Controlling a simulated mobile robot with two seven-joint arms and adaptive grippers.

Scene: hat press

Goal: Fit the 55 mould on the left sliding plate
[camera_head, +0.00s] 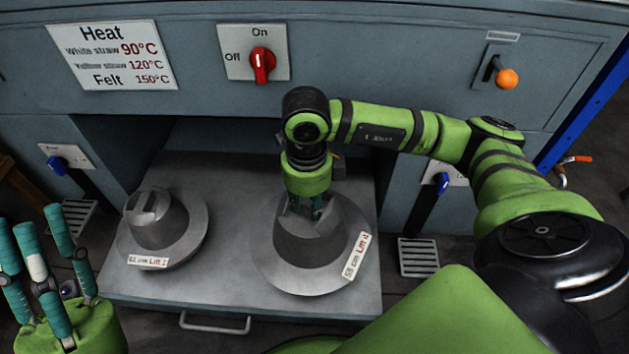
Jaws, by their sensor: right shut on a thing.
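A grey hat-shaped metal mould (318,258) is at the right part of a grey sliding plate (210,287). Its label seems to read 55 or 58 cm; the digit is hard to tell. My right gripper (306,212) reaches down onto its crown and is shut on it, hiding part of the top. I cannot tell whether the mould rests on the plate or is slightly above it. A second mould (162,228), with a label that looks like 61 cm, sits on the plate's left part. My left gripper (38,265) is at the lower left, fingers spread, empty.
The press front has a red heat switch (262,65), a heat sign (112,55) and an orange-knobbed lever (506,79). Blue-handled levers (442,184) flank the opening. A pull handle (214,324) is at the plate's front edge. A narrow gap separates the moulds.

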